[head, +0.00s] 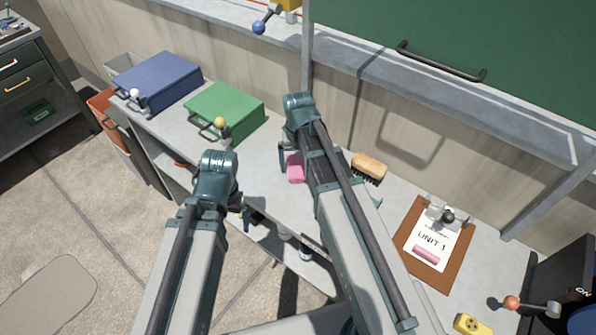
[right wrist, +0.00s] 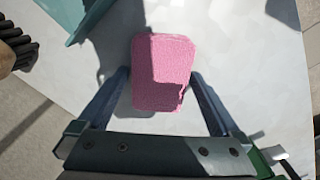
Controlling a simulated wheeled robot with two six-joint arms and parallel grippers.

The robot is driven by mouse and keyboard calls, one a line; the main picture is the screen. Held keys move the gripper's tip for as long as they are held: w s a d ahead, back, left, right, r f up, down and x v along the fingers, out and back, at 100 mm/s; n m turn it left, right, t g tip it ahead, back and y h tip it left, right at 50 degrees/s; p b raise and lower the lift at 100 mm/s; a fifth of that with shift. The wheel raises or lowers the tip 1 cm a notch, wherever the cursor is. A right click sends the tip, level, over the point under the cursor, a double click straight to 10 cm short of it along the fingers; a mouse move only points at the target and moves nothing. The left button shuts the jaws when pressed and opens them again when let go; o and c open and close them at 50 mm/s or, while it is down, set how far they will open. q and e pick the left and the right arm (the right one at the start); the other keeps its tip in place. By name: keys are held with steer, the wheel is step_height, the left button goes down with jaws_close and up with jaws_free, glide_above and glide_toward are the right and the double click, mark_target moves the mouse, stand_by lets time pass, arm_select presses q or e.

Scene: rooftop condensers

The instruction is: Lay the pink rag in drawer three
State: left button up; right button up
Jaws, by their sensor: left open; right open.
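The pink rag (head: 295,167) lies on the grey bench, partly hidden behind my right arm. In the right wrist view the rag (right wrist: 163,72) is a folded block between the fingers of my right gripper (right wrist: 160,76), with a gap on each side. That gripper is open and not holding it. My left gripper (head: 243,212) is open and empty near the bench's front edge. A grey cabinet at the far left has drawers, one with a white handle (head: 9,64) and one with a yellow handle (head: 18,83). I cannot tell which drawer is three.
A blue case (head: 158,80) and a green case (head: 226,110) stand on the bench to the left. A brush (head: 370,166) lies right of the rag. A clipboard (head: 410,258) marked UNIT 1 lies further right. Open floor (head: 60,220) lies before the cabinet.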

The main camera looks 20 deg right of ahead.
steer(key=c, duration=1.1)
arm_select(q)
steer(key=shift+r, duration=0.25)
arm_select(e)
steer(key=shift+r, duration=0.2)
